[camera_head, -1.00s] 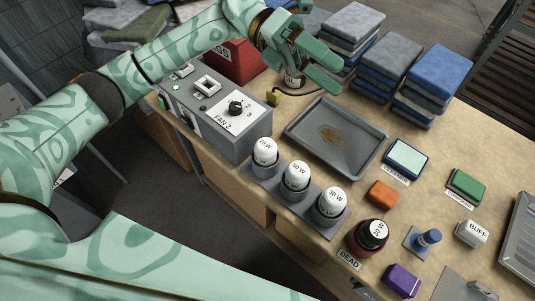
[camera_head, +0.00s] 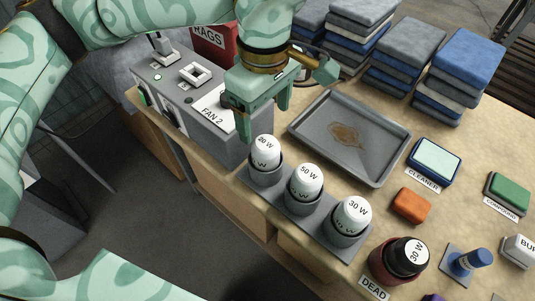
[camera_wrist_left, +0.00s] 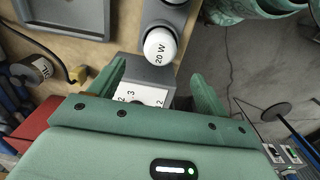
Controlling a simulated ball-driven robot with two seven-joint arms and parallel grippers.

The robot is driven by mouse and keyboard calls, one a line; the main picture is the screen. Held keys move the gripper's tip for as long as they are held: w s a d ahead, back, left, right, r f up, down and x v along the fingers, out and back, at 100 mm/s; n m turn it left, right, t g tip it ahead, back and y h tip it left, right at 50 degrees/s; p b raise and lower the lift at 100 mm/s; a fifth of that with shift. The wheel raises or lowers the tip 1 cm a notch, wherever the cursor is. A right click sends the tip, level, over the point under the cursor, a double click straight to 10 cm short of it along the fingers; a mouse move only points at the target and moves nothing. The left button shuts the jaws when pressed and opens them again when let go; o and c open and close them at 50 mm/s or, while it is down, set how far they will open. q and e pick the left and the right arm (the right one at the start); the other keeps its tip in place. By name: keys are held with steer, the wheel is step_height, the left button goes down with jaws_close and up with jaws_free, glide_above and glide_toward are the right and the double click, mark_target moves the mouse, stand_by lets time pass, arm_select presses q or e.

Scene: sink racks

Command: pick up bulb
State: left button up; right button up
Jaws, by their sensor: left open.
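White bulbs stand in grey cups of a rack: the 20 W bulb (camera_head: 264,150), the 50 W bulb (camera_head: 308,181) and the 30 W bulb (camera_head: 352,214). Another bulb marked 30 W (camera_head: 409,250), with a dark top, sits in the dark red cup (camera_head: 386,265) labelled DEAD. My left gripper (camera_head: 264,122) is open and empty, pointing down just behind and above the 20 W bulb. In the left wrist view the 20 W bulb (camera_wrist_left: 160,46) lies ahead of the parted fingers, apart from them. My right gripper is not in view.
The FAN 2 box (camera_head: 190,100) stands beside and partly under my left gripper. A grey tray (camera_head: 375,172) lies behind the rack. An orange block (camera_head: 411,206) and a cleaner pad (camera_head: 434,161) lie to the right. Stacked cloths (camera_head: 455,75) stand at the back.

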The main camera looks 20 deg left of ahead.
mark_target(265, 143)
arm_select(q)
step_height(265, 143, down, 4)
steer(key=shift+r+b, duration=0.15)
steer(key=shift+b, duration=0.35)
steer(key=shift+f, duration=0.35)
step_height(265, 143, down, 4)
steer(key=shift+f+b, duration=0.1)
steer(key=shift+b, duration=0.95)
steer(key=shift+f, duration=0.25)
steer(key=shift+r, duration=0.1)
steer(key=shift+c, duration=0.7)
steer(key=c, duration=0.9)
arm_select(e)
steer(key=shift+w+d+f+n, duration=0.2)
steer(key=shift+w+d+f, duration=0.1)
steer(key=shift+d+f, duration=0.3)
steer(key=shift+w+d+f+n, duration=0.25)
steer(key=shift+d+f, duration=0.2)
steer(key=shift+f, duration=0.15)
